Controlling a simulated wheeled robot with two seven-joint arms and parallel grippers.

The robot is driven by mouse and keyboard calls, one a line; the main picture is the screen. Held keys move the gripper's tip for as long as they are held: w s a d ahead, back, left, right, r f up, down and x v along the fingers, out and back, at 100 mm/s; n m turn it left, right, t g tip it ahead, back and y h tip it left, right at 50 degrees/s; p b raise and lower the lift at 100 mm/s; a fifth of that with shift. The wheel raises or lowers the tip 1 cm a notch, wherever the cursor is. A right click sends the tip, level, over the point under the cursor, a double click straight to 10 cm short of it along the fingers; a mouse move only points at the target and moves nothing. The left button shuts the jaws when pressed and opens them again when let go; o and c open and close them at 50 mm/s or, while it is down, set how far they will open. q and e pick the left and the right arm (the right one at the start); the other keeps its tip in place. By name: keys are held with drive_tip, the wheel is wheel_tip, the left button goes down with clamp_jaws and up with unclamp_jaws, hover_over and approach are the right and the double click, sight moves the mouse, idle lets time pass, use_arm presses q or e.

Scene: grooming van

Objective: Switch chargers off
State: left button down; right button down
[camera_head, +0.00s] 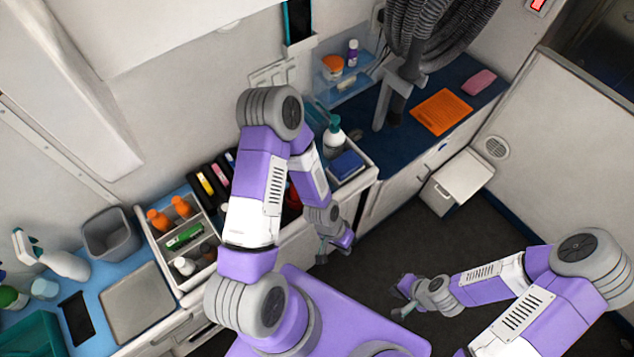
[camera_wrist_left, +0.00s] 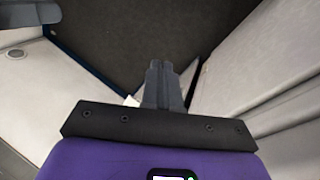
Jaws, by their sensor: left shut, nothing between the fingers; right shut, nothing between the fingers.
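A row of black holders (camera_head: 207,186) with yellow, pink and blue items in them stands on the counter by the wall, partly behind my left arm. They may be the chargers; I cannot make out their switches. A pale wall plate (camera_head: 268,74) is on the wall above, partly covered by my left arm. My left gripper (camera_head: 321,257) hangs over the dark floor in front of the counter, shut and empty, apart from the holders. Its closed fingers show in the left wrist view (camera_wrist_left: 163,82). My right gripper (camera_head: 401,303) is shut and empty over the floor at the right.
A divided caddy (camera_head: 203,271) with orange bottles, a grey bin (camera_head: 108,234) and a grey tray (camera_head: 138,303) stand on the left counter. A pump bottle (camera_head: 334,137) stands further right. A white box (camera_head: 457,181) juts out near the floor. The middle floor is clear.

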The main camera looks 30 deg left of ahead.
use_arm(q)
drive_tip(key=w+a+r+m+y+b, duration=0.15)
drive_tip(key=w+a+r+m, duration=0.25)
drive_tip(key=w+r+m, duration=0.7)
drive_tip(key=w+a+r+m+g+y+b, duration=0.1)
drive_tip(key=a+r+m+y, duration=0.1)
drive_tip(key=a+m, duration=0.3)
drive_tip(key=w+a+r+m+y, duration=0.1)
drive_tip(key=w+a+r+m, duration=0.1)
drive_tip(key=a+r+m, duration=0.3)
drive_tip(key=shift+w+a+r+m+g+y+b, duration=0.35)
drive_tip(key=shift+a+m, duration=0.25)
drive_tip(key=shift+a, duration=0.3)
drive_tip(key=shift+s+f, duration=0.1)
drive_tip(key=f, duration=0.4)
drive_tip(key=s+f+b, duration=0.1)
drive_tip(key=f, duration=0.4)
drive_tip(key=s+f+b, duration=0.1)
drive_tip(key=f, duration=0.4)
drive_tip(key=shift+a, duration=0.4)
